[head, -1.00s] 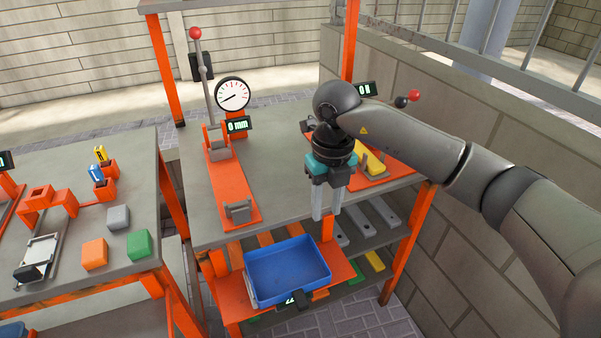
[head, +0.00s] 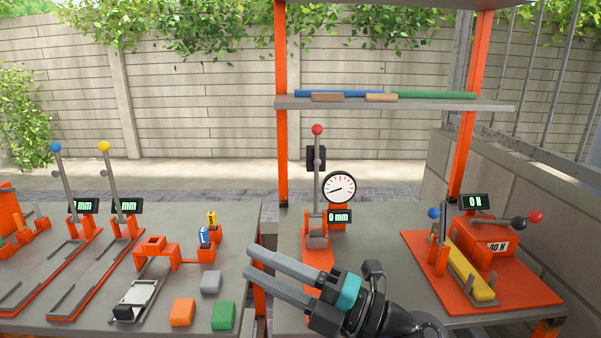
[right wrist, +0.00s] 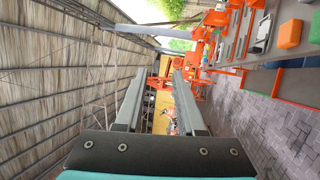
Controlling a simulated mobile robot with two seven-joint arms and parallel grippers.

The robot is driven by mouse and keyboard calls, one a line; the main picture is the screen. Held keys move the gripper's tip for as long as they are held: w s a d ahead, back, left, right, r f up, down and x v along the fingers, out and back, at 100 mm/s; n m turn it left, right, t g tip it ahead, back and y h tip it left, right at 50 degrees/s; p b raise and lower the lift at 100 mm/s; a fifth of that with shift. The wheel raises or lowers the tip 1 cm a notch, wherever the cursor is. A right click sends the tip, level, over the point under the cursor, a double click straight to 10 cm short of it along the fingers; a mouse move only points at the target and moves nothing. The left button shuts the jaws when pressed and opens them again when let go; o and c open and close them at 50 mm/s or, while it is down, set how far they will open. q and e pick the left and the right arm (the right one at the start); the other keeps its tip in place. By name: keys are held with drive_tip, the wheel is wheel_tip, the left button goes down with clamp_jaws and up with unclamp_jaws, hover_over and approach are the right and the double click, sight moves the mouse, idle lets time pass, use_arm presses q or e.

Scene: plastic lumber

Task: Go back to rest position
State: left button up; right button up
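My right gripper (head: 249,262) is at the lower middle of the head view, its two grey fingers pointing left. It is in front of the benches, near the gap between them. In the right wrist view its fingers (right wrist: 160,75) stand apart with nothing between them, so it is open and empty. My left gripper is in neither current view.
The right bench (head: 375,215) holds a dial gauge (head: 340,187) and an orange force fixture (head: 485,262) with a yellow bar. The left bench (head: 70,325) holds lever fixtures and orange (head: 182,312), grey (head: 211,282) and green (head: 223,316) blocks. A shelf (head: 420,104) hangs above.

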drive_tip(key=w+d+m+t+h, duration=0.5)
drive_tip(key=d+m+t+h, duration=0.6)
drive_tip(key=m, duration=0.6)
drive_tip(key=s+d+f+m+g+h, duration=0.35)
drive_tip(key=d+f+m+h, duration=0.6)
drive_tip(key=f, duration=0.45)
drive_tip(key=s+f+m+g+y, duration=0.1)
drive_tip(key=s+f+g, duration=0.6)
drive_tip(key=s, duration=0.4)
drive_tip(key=s+f+m+g+y, duration=0.1)
drive_tip(key=s+f+m+g, duration=0.1)
drive_tip(key=s+f+g, duration=0.5)
drive_tip(key=s+f, duration=0.3)
drive_tip(key=f, duration=0.9)
drive_tip(key=s+f, duration=0.2)
drive_tip(key=f, duration=1)
drive_tip(key=s+d+f, duration=0.3)
drive_tip(key=s+f, duration=0.9)
drive_tip(key=s, duration=0.3)
drive_tip(key=shift+f+h, duration=0.2)
drive_tip(key=shift+h, duration=0.15)
